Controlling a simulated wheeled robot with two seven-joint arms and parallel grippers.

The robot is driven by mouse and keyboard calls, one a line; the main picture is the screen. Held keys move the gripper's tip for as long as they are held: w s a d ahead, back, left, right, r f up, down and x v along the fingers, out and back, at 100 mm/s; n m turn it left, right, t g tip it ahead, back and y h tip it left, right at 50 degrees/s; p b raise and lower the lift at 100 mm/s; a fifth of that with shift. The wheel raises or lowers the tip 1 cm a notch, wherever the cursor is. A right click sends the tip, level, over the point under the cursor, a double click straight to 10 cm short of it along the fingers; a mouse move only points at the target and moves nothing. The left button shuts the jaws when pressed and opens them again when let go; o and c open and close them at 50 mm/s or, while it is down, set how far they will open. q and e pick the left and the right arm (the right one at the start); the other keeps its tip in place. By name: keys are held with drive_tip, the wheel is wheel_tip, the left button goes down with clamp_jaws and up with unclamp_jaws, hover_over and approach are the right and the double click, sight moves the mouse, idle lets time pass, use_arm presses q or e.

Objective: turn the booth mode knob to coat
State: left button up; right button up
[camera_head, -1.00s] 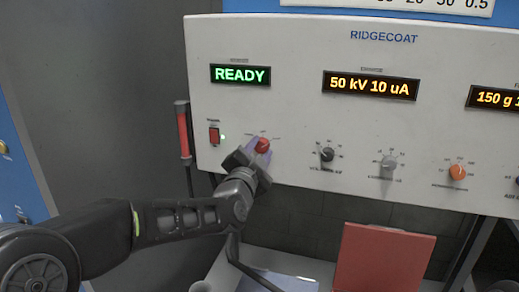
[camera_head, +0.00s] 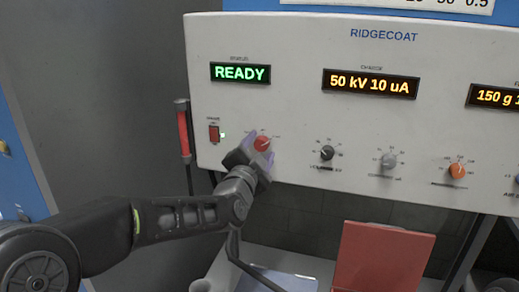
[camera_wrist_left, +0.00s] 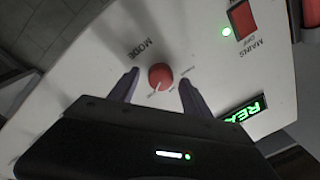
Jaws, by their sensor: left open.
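The booth mode knob (camera_head: 262,143) is a small red round knob on the white control panel (camera_head: 300,110), below the green READY display. In the left wrist view the knob (camera_wrist_left: 160,75) sits under the word MODE. Small position labels ring it, too blurred to read surely. My left gripper (camera_head: 259,147) is at the knob with its jaws open. In the wrist view its two purple-grey fingers (camera_wrist_left: 160,80) stand on either side of the knob, with a gap showing at each side. My right gripper is not in view.
A red mains switch (camera_head: 214,134) with a lit green lamp is left of the knob. Black (camera_head: 327,153), grey (camera_head: 388,161) and orange (camera_head: 457,171) knobs are to the right. A red panel (camera_head: 383,258) stands below. A red-and-black bar (camera_head: 184,133) is at the panel's left edge.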

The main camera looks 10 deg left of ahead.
use_arm(q)
drive_tip(key=s+b, duration=0.1)
drive_tip(key=s, duration=0.6)
drive_tip(key=shift+s+f+b, duration=0.2)
drive_tip(key=shift+s+b, duration=0.1)
drive_tip(key=shift+s, duration=0.1)
drive_tip(key=shift+a+f, duration=0.1)
drive_tip(key=shift+a, duration=0.05)
